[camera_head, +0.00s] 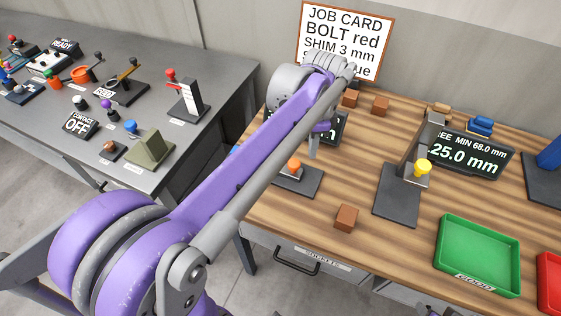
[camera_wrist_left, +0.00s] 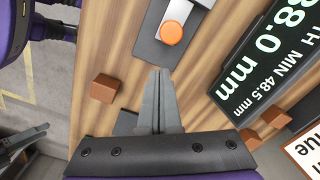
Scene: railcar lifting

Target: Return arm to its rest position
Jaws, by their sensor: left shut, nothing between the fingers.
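My left arm (camera_head: 225,165), purple and grey, reaches from the lower left across to the wooden workbench (camera_head: 345,270). My left gripper (camera_head: 313,150) points down over the bench in the head view, partly hidden behind the arm. In the left wrist view the left gripper (camera_wrist_left: 161,75) shows its two grey fingers together, with nothing between them. The fingertips lie close to a gauge with an orange knob (camera_wrist_left: 172,34) on a dark base. In the head view this orange knob (camera_head: 294,164) is just below the gripper.
A gauge with a yellow knob (camera_head: 422,168), a brown block (camera_head: 346,217) and a green tray (camera_head: 444,262) stand on the bench. A display reading 25.0 mm (camera_head: 466,154) stands behind. A grey table (camera_head: 45,130) with levers is at left, across a gap.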

